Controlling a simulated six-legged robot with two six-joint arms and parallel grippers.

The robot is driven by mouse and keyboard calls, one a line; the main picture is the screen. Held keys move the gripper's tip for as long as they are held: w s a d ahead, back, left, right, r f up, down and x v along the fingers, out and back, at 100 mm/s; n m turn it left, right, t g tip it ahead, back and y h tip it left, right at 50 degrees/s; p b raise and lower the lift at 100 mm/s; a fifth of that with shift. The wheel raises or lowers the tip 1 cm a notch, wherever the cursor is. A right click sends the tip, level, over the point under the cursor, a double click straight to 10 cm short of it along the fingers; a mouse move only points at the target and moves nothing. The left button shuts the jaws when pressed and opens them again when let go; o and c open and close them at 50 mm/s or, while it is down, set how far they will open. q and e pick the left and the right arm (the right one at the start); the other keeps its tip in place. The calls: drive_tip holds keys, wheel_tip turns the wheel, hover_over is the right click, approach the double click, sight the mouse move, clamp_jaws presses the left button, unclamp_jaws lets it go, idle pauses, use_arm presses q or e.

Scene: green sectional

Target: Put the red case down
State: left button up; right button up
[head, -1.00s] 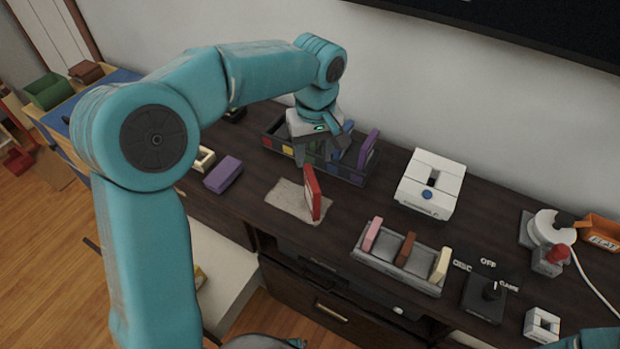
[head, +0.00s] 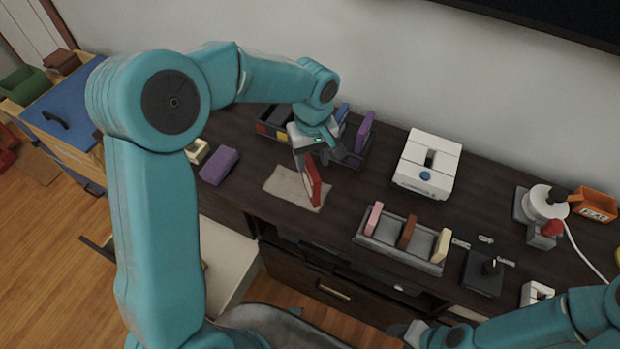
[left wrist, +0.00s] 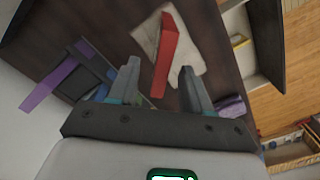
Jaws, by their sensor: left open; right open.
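The red case (head: 312,184) stands on edge on the right part of a beige cloth (head: 283,181) on the dark cabinet top. My left gripper (head: 308,158) is above and just behind it, partly hiding its upper end. In the left wrist view the red case (left wrist: 166,50) lies between the lines of the two spread fingers of my left gripper (left wrist: 162,80). The fingers are open and I see no grip on the case; whether a finger touches it is unclear. My right gripper (head: 412,333) is at the bottom edge, partly in view, open, away from the case.
A dark divided rack (head: 352,160) with coloured cases stands behind my left gripper. A purple case (head: 219,166) lies left of the cloth. A grey rack (head: 397,253) with pink, brown and cream cases and a white device (head: 428,165) stand to the right.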

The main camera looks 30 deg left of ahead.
sight(311, 180)
use_arm(q)
wheel_tip(311, 180, down, 6)
drive_tip(key=shift+s+a, duration=0.1)
clamp_jaws()
